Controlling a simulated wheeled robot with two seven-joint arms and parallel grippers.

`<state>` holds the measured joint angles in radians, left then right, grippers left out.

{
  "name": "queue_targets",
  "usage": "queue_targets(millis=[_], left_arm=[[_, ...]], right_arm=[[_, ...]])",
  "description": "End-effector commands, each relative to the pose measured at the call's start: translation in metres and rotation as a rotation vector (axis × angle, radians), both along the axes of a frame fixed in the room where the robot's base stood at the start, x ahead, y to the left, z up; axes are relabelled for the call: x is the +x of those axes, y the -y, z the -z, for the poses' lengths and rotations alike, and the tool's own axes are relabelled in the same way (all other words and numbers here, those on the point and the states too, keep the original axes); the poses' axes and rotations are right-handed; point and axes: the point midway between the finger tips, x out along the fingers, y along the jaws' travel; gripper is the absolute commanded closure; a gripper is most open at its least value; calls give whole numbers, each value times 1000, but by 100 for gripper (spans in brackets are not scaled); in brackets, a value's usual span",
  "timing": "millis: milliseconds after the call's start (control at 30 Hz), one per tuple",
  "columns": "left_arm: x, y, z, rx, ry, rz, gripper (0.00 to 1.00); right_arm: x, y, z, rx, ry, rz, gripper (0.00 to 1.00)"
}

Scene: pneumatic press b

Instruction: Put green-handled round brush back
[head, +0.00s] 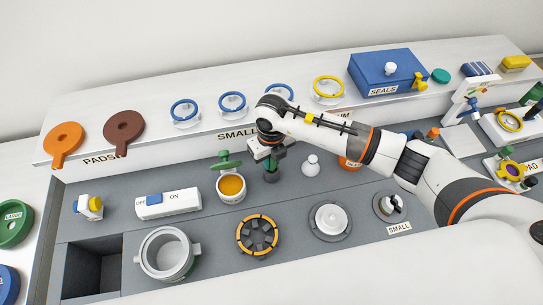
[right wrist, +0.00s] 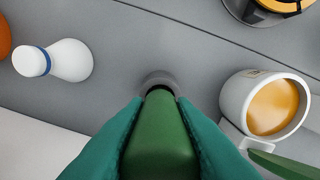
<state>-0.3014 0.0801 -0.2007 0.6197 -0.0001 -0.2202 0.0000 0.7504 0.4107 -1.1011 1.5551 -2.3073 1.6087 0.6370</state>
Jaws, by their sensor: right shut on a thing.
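My right gripper (head: 268,150) is in the head view, pointing down over the middle of the grey work surface. It is shut on the green handle of the round brush (head: 271,168). In the right wrist view the green handle (right wrist: 160,140) runs between the two teal fingers. A grey round holder or collar (right wrist: 158,82) shows at the far end of the handle. The brush looks upright there, but I cannot tell how deep it sits, and its bristles are hidden. My left gripper is not in view.
A white cup of amber stuff (head: 231,187) with a green-handled tool stands just left of the brush. A white bottle (head: 310,165) stands to the right. A black and orange ring part (head: 257,235) lies in front. The back shelf holds blue rings and a blue box (head: 385,70).

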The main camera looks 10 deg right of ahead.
Motion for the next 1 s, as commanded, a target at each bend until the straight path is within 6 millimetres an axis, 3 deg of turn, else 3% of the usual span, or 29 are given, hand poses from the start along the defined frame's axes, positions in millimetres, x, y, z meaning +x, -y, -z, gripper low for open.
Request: queue_targets(millis=[233,267,400,767,1000], left_arm=[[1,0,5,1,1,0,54],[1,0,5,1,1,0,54],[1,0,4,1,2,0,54],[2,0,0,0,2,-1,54],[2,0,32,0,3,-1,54]], right_arm=[[0,0,4,0,1,0,100],[0,0,4,0,1,0,76],[0,0,3,0,0,0,55],[0,0,2,0,0,0,55],[5,4,-34,1,10,-2,55]])
